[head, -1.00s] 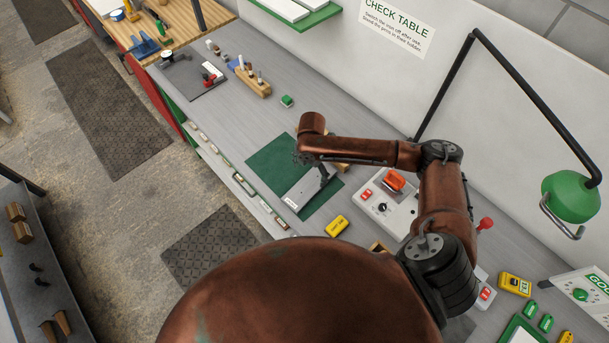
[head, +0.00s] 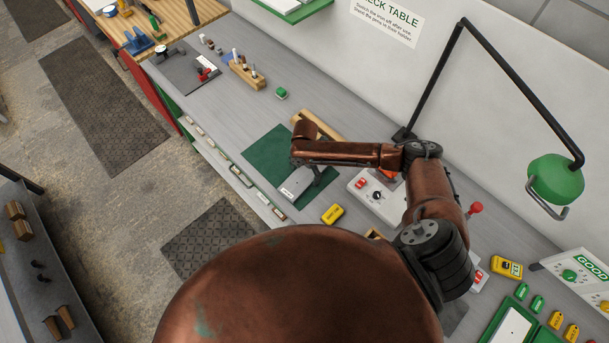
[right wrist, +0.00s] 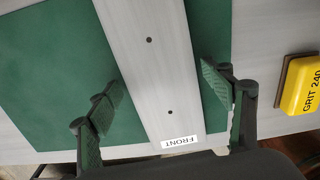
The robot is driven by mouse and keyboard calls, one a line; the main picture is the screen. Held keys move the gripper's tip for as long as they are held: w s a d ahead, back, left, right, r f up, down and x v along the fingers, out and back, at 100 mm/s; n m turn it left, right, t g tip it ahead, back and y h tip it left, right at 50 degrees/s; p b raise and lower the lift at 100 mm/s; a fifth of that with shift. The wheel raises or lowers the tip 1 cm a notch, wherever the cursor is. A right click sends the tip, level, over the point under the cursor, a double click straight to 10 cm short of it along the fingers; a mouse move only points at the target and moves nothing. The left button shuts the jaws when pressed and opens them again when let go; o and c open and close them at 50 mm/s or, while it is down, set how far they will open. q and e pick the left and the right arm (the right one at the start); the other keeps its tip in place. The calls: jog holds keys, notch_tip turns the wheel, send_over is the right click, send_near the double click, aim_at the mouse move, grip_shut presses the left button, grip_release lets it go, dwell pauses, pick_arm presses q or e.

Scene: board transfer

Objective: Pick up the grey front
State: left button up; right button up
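The grey front (head: 293,190) is a flat grey bar lying on the green mat (head: 262,155), partly hidden by my right arm in the head view. In the right wrist view the front (right wrist: 150,75) shows two dark holes and a white label reading FRONT at its near end. My right gripper (right wrist: 165,95) is open, with one finger on each side of the front. A gap shows on the left side; the right finger looks close to the edge. In the head view my right gripper (head: 316,176) is small and partly hidden. My left gripper is not in view.
A yellow GRIT 240 block (right wrist: 300,85) lies right of the mat. A white box with red switches (head: 373,197) stands right of the gripper. A wooden piece (head: 318,124) lies behind my arm. A wooden pen holder (head: 246,74) and a green block (head: 281,94) are further back.

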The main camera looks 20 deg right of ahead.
jog(key=shift+s+r, duration=0.1)
jog(key=shift+s, duration=0.05)
jog(key=c, duration=0.5)
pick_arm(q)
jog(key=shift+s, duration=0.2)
pick_arm(e)
jog(key=c, duration=0.7)
jog(key=shift+o, duration=0.2)
jog(key=shift+d+r, duration=0.1)
jog(key=shift+r, duration=0.2)
notch_tip(320, 180, up, 2)
jog(key=shift+r+b, duration=0.1)
jog(key=shift+b, duration=0.5)
jog(key=s+r, duration=0.2)
jog(key=r, duration=0.1)
jog(key=s+r, duration=0.1)
jog(key=r, duration=0.1)
jog(key=shift+s+a, duration=0.3)
jog(key=shift+s, duration=0.05)
pick_arm(q)
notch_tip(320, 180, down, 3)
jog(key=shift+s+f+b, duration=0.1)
jog(key=shift+b, duration=0.85)
pick_arm(e)
jog(key=s+a+r, duration=0.1)
jog(key=s+r, duration=0.4)
jog(key=s, duration=0.5)
jog(key=shift+a, duration=0.3)
